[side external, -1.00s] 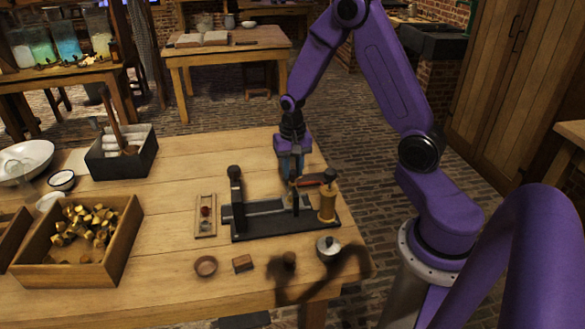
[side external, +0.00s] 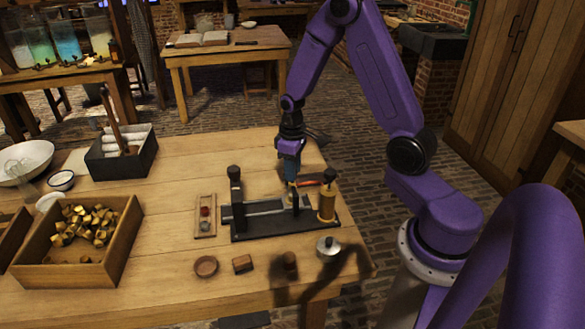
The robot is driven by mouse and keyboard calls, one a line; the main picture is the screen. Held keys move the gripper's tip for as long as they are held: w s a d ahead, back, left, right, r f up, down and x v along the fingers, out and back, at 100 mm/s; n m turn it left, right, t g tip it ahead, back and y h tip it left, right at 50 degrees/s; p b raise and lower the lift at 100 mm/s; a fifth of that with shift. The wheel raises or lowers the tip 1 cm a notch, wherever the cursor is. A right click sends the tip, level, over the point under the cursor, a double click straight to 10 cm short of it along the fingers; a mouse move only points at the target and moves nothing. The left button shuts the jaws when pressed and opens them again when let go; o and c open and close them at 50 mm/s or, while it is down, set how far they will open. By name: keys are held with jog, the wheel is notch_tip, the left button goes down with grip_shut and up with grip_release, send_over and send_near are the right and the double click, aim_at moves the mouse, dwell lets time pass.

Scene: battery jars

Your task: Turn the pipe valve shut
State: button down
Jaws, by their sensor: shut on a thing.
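The pipe valve stands at the right end of a black base plate (side external: 270,228) on the wooden table. Its brass-coloured body (side external: 327,205) is upright with a dark cap, and a red handle (side external: 308,184) reaches left from near its top. My gripper (side external: 292,191) points down just left of the valve, shut on the free end of the red handle. The fingertips are small and partly merge with the dark parts of the rig, so the exact contact is hard to see.
A black post (side external: 236,190) rises at the rig's left end. A narrow wooden tray (side external: 205,216) lies left of it. A round brown dish (side external: 206,266), a small block (side external: 242,264) and a metal lidded pot (side external: 328,248) sit in front. A wooden box (side external: 120,250) of brass pieces stands left.

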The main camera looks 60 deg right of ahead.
jog(key=shift+w+n, duration=0.1)
jog(key=shift+n, duration=1.8)
jog(key=c, duration=0.8)
grip_release()
jog(key=shift+c, duration=0.2)
jog(key=shift+r, duration=0.1)
notch_tip(320, 180, up, 17)
jog(key=shift+r, duration=0.15)
